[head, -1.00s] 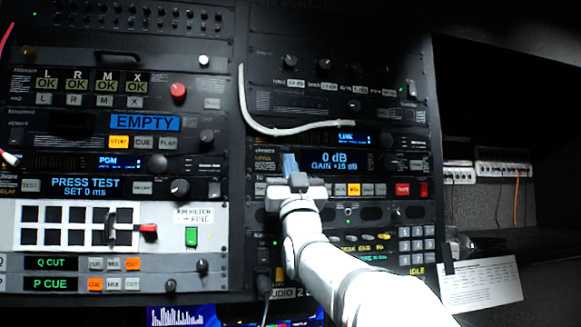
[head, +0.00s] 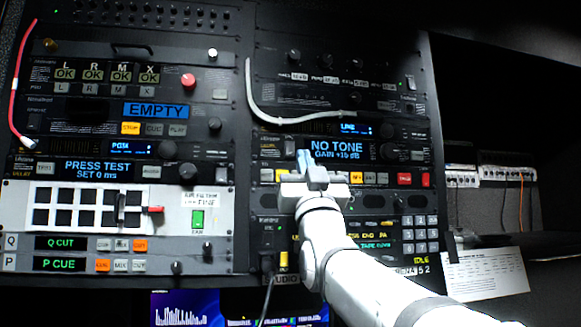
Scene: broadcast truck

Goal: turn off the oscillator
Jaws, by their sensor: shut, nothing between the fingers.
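A rack unit with a blue-lettered display (head: 338,149) reads "NO TONE" and "GAIN +15 dB". I take this for the oscillator, though its name label is too small to read. A dark switch (head: 289,146) with a pale edge sits left of the display. My gripper (head: 304,158) is shut and empty in front of the unit, just below and left of the display. It hides part of the button row; contact cannot be told.
A white cable (head: 290,129) loops across the panel above. The left rack holds an "EMPTY" display (head: 152,110), a red knob (head: 188,80) and a white panel (head: 177,221) with a green switch. A keypad unit (head: 419,233) lies below right. An open dark bay is at the right.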

